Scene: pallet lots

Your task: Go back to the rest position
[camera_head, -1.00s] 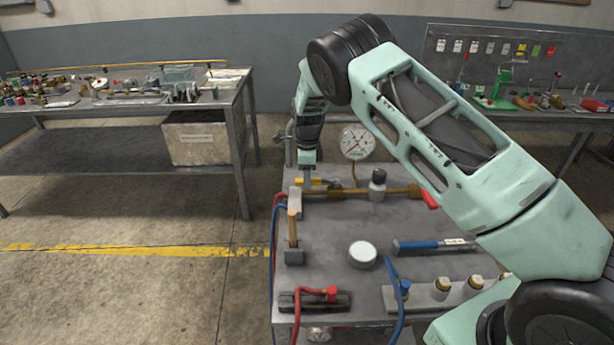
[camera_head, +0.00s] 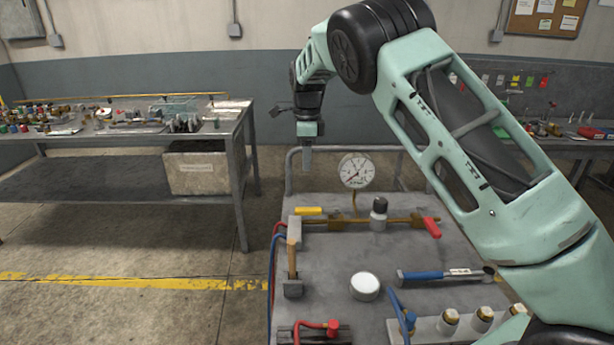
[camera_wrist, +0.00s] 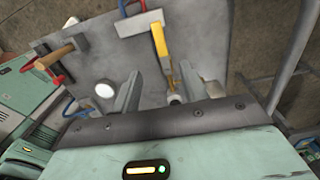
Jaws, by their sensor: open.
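My gripper (camera_head: 307,158) hangs pointing down above the far left edge of the grey cart top (camera_head: 340,262), clear of everything on it. In the wrist view its two fingers (camera_wrist: 158,95) stand apart with nothing held between them. Below it on the cart, a brass pipe (camera_head: 345,223) with a yellow handle (camera_head: 309,211) and a red handle (camera_head: 432,227) lies across the far part. The yellow handle also shows in the wrist view (camera_wrist: 160,40).
A pressure gauge (camera_head: 356,171) rises at the cart's back near a grey rail. A hammer (camera_head: 292,262), a white round lid (camera_head: 365,286) and a blue-handled tool (camera_head: 440,274) lie on the cart. A cluttered workbench (camera_head: 240,170) stands left; open floor lies between.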

